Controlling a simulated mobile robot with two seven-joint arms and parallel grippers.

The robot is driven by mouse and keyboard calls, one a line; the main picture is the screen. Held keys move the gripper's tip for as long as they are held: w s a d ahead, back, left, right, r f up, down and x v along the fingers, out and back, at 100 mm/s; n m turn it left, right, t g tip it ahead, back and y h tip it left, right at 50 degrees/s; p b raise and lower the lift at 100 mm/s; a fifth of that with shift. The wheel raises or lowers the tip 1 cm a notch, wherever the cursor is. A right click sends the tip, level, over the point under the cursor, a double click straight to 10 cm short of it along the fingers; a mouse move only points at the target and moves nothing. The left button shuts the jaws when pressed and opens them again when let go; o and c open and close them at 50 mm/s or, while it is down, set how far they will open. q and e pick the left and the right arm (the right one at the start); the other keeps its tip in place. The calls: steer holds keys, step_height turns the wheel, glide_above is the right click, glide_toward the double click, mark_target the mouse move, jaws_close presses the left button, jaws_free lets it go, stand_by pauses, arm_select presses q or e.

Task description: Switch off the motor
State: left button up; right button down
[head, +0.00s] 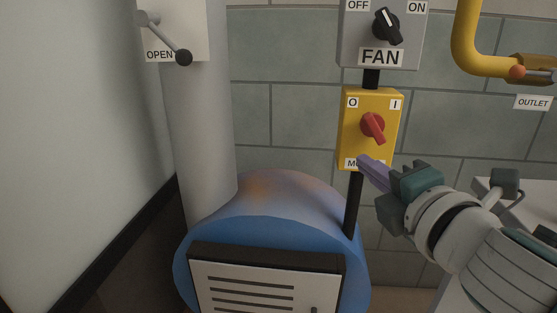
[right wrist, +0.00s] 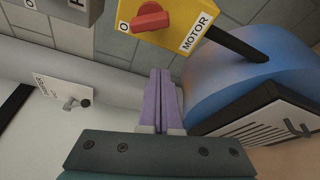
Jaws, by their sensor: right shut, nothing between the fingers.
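The motor switch is a yellow box (head: 353,115) on the wall, marked O at upper left and I at upper right. Its red knob (head: 372,127) has its handle slanting from upper left to lower right; which mark it selects I cannot tell. My right gripper (head: 362,162) has its purple fingers together and empty, with the tips just below the knob, in front of the box's lower label, partly hiding it. In the right wrist view the fingers (right wrist: 158,75) point toward the yellow box (right wrist: 185,18), whose label reads MOTOR, and the red knob (right wrist: 150,17) stands apart from them. My left gripper is not in view.
A grey FAN switch (head: 355,35) with a black knob sits directly above. A blue rounded motor housing (head: 225,235) stands below left, beside a pale vertical pipe (head: 200,130) with a lever plate marked OPEN. A yellow pipe (head: 465,40) and OUTLET label are at right.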

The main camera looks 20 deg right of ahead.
steer(key=v, duration=0.2)
steer(key=shift+s+a+r, duration=0.15)
steer(key=shift+s+a, duration=0.15)
